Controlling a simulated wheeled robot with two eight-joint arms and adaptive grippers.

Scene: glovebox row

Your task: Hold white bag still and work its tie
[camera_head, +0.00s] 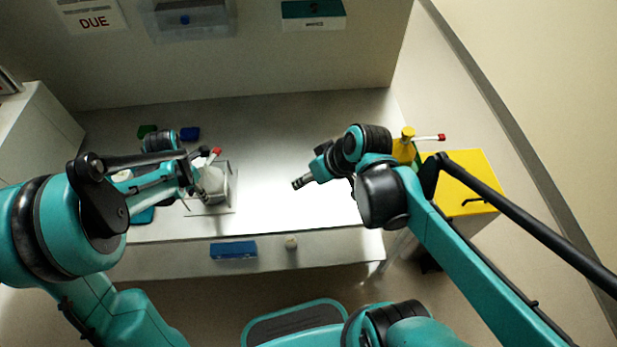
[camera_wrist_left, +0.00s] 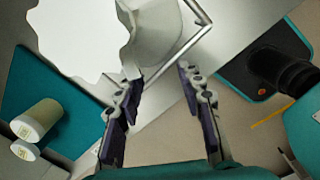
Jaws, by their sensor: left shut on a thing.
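The white bag (camera_head: 217,186) stands on the white table at the left in the head view, partly hidden by my left arm. In the left wrist view the bag (camera_wrist_left: 152,32) shows its pale body and a wavy-edged white top.
A thin metal frame (camera_wrist_left: 207,22) runs beside the bag. Pale cylinders (camera_wrist_left: 40,120) lie on a teal mat (camera_wrist_left: 68,82). A blue box (camera_head: 233,250) sits at the table's front. A yellow bin (camera_head: 460,180) stands at right. The table between my grippers is clear.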

